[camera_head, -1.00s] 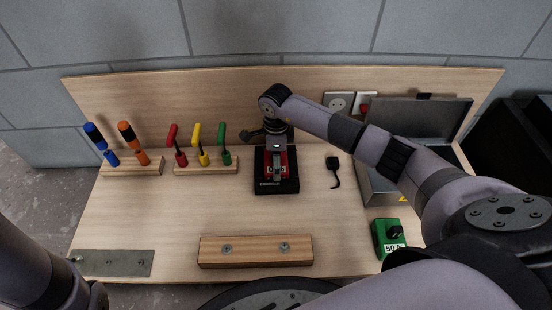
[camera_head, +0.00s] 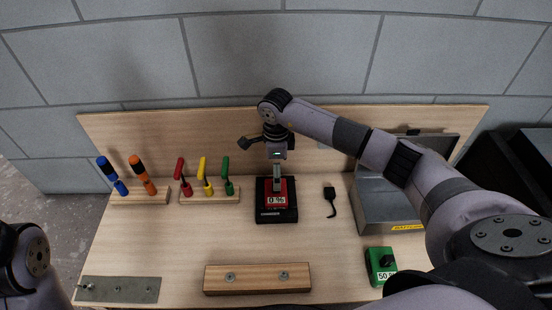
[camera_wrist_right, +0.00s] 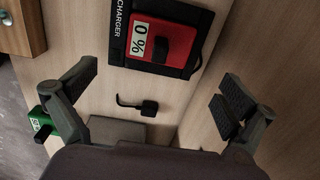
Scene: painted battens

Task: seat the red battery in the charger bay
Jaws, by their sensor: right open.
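The red battery (camera_head: 276,200), with a white "0 %" label, lies in the black charger (camera_head: 290,214) at the middle of the bench. The right wrist view shows the battery (camera_wrist_right: 177,44) within the frame of the charger (camera_wrist_right: 121,38), with a black grip on its face. How deep it sits I cannot tell. My right gripper (camera_head: 278,168) is above the charger; in the right wrist view its fingers (camera_wrist_right: 155,93) are spread wide, with nothing between them and apart from the battery. Only a link of my left arm shows at the lower left; its gripper is out of view.
A green battery (camera_head: 379,266) labelled "50 %" stands at the front right. A black plug with cable (camera_head: 330,196) lies right of the charger, beside a grey metal case (camera_head: 390,218). Screwdrivers and coloured-handled tools stand in racks at left. A wooden block (camera_head: 257,279) lies in front.

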